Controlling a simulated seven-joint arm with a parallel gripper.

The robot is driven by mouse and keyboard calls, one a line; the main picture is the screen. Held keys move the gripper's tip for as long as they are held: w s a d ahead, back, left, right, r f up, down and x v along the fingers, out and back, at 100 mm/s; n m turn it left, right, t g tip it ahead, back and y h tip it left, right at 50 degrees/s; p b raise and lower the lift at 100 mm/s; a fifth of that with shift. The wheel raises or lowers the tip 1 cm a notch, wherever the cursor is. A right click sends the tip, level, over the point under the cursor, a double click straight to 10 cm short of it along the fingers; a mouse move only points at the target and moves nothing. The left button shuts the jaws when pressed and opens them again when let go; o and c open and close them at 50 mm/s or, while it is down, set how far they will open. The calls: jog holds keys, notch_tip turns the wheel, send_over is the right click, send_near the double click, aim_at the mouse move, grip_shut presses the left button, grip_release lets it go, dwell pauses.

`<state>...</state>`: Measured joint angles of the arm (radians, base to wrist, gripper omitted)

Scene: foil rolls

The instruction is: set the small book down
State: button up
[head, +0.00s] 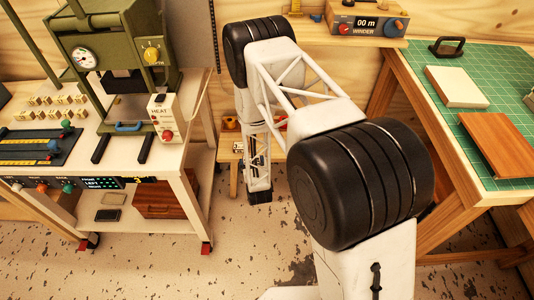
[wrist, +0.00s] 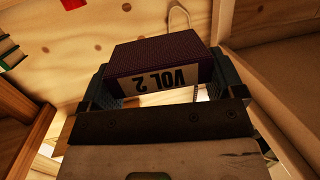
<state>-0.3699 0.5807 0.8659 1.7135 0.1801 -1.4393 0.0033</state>
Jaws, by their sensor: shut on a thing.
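The small book (wrist: 155,58) shows in the wrist view, with a dark purple textured cover and a pale label reading "VOL 2", upside down in the picture. My gripper (wrist: 163,80) is shut on it, with one dark finger at each side. The book is tilted in the picture and its far side is hidden. In the head view my arm reaches down between the press cart and the bench. I cannot make out the gripper or the book there.
A press cart (head: 172,160) stands left, with a brown box (head: 160,198) on its lower shelf. A low wooden stool (head: 228,158) is partly behind my arm. The right bench's green mat (head: 505,70) bears a pale block (head: 456,87) and a brown board (head: 498,143). Floor shows between them.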

aim_at(277, 150)
jog(key=s+d+f+m+h, duration=0.1)
jog(key=d+f, duration=0.1)
jog(key=d, duration=1.2)
jog(key=x, duration=0.9)
jog(key=r+x, duration=0.1)
jog(key=x, duration=0.4)
jog(key=shift+w+a, duration=0.2)
jog(key=shift+w, duration=0.1)
jog(key=shift+w, duration=0.1)
jog(key=shift+w+a+f, duration=0.1)
jog(key=shift+w, duration=0.55)
jog(key=shift+s+f, duration=0.1)
jog(key=shift+f, duration=1.6)
jog(key=shift+f, duration=0.15)
jog(key=o, duration=0.9)
